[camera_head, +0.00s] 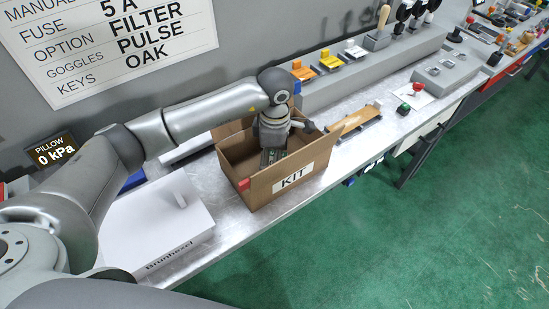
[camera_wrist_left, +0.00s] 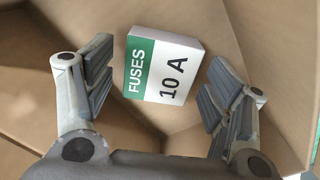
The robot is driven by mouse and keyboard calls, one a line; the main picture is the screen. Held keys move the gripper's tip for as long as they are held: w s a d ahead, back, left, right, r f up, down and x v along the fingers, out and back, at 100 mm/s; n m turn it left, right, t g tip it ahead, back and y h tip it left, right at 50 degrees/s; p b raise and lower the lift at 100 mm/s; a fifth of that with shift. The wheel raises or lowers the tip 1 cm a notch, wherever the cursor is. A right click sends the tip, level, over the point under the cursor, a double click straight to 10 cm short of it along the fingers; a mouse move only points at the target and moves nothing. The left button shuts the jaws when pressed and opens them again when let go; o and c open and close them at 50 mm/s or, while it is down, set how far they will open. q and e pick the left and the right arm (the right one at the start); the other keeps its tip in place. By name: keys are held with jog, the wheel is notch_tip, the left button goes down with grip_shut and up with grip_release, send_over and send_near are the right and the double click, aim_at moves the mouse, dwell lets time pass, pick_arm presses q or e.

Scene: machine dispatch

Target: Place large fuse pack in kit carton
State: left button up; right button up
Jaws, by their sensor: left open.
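The kit carton (camera_head: 262,193) is an open brown box on the bench, with a KIT label on its front and its flaps raised. My left gripper (camera_head: 273,156) reaches down into it from above. In the left wrist view, the fuse pack (camera_wrist_left: 164,66) is a white box with a green band, marked FUSES 10 A. It lies inside the carton (camera_wrist_left: 255,40), against brown cardboard. The fingers of my left gripper (camera_wrist_left: 158,88) are open on either side of it, with gaps showing. The carton's front wall hides its floor in the head view. My right gripper is not in view.
A white box (camera_head: 155,225) stands left of the carton. A wooden-topped piece (camera_head: 357,121) lies just right of it. A grey raised ledge (camera_head: 340,75) with colored items runs behind. A red button (camera_head: 417,87) sits farther right. The wall sign (camera_head: 110,45) lists FUSE 5 A.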

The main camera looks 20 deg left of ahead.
pick_arm(q)
notch_tip(320, 180, up, 11)
jog(key=b, duration=0.3)
jog(key=shift+r, duration=0.15)
